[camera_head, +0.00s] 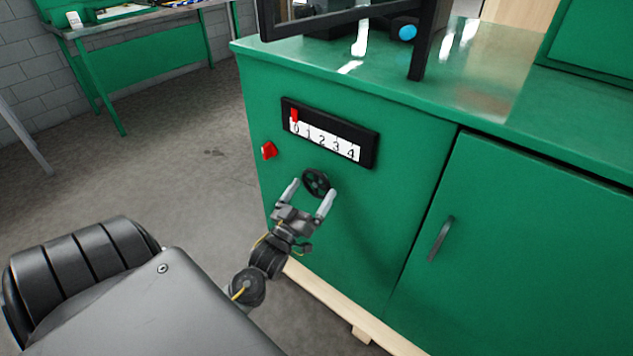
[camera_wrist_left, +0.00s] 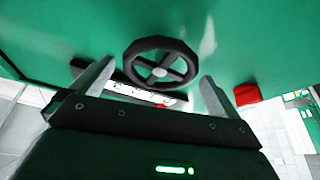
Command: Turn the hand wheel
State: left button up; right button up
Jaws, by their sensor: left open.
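The black hand wheel (camera_head: 316,182) is on the front of the green machine, below a dial strip. My left gripper (camera_head: 311,193) is open at the wheel, with one finger on each side of it. In the left wrist view the spoked wheel (camera_wrist_left: 160,62) shows ahead of and between the spread fingers of my left gripper (camera_wrist_left: 150,88). I cannot tell whether the fingers touch the rim. The dial strip (camera_head: 325,142) reads 0 to 4, and its red pointer (camera_head: 294,115) stands at 0. My right gripper is not in view.
A red knob (camera_head: 268,150) sits left of the wheel; it also shows in the left wrist view (camera_wrist_left: 247,94). A cabinet door handle (camera_head: 440,239) is to the right. A green workbench (camera_head: 150,52) stands at the back left, with open floor (camera_head: 190,165) before it.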

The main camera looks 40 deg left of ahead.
aim_at(314, 187)
pick_arm(q)
jog(key=shift+x, duration=1.65)
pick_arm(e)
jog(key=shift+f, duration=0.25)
